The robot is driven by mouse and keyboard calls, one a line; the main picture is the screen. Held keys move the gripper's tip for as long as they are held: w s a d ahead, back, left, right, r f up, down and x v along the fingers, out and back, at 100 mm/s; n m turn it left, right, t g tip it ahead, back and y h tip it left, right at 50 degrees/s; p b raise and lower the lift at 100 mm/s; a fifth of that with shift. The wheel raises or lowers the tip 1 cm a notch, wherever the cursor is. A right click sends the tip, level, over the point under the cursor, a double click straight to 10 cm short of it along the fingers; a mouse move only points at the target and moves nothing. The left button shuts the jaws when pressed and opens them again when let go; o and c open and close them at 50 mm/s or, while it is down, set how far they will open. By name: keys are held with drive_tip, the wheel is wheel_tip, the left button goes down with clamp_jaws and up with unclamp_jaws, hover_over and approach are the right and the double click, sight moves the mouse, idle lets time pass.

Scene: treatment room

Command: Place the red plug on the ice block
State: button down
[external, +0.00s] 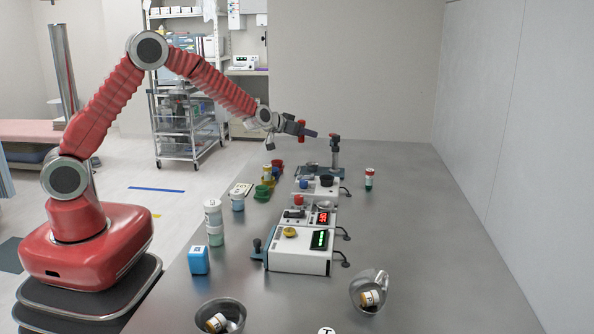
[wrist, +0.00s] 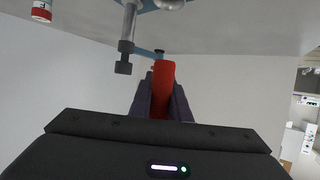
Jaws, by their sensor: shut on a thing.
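My gripper (external: 311,132) is raised above the far end of the table, to the left of a small upright stand. It is shut on the red plug (external: 302,126). In the wrist view, the red plug (wrist: 163,88) shows between the two dark fingers (wrist: 160,100) and sticks out past their tips. It touches nothing else that I can see. I cannot tell for sure which thing is the ice block; a blue block (external: 198,261) with a white label stands at the table's near left.
The upright stand (external: 335,152) is close to my gripper and shows in the wrist view (wrist: 127,42). White devices (external: 300,258) line the table's middle. The table's right side is mostly clear.

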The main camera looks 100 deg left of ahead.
drive_tip(key=w+d+r+m+t+h, duration=0.1)
drive_tip(key=w+d, duration=0.4)
drive_tip(key=d, duration=0.5)
drive_tip(key=w+d+r+m+t+h, duration=0.15)
drive_tip(key=w+d, duration=0.25)
drive_tip(key=d, duration=0.5)
drive_tip(key=w+d+r+m, duration=0.1)
drive_tip(key=w+d, duration=0.4)
drive_tip(key=d, duration=0.5)
drive_tip(key=s+d+r+h, duration=0.1)
drive_tip(key=d+r+h, duration=0.15)
drive_tip(key=d, duration=2.35)
drive_tip(key=s+d+y, duration=0.3)
drive_tip(key=s+d, duration=1.1)
drive_tip(key=s+a+f+n+g+y, duration=0.1)
drive_tip(key=s+a+n+g+y, duration=0.1)
drive_tip(key=s, duration=0.6)
drive_tip(key=s+a+f+n+g+y, duration=0.1)
drive_tip(key=s+a+f+n+g, duration=0.1)
drive_tip(key=s+a, duration=0.4)
drive_tip(key=shift+s+f+n+g+y, duration=0.35)
drive_tip(key=shift+s+n+g, duration=0.3)
drive_tip(key=shift+s+n, duration=0.45)
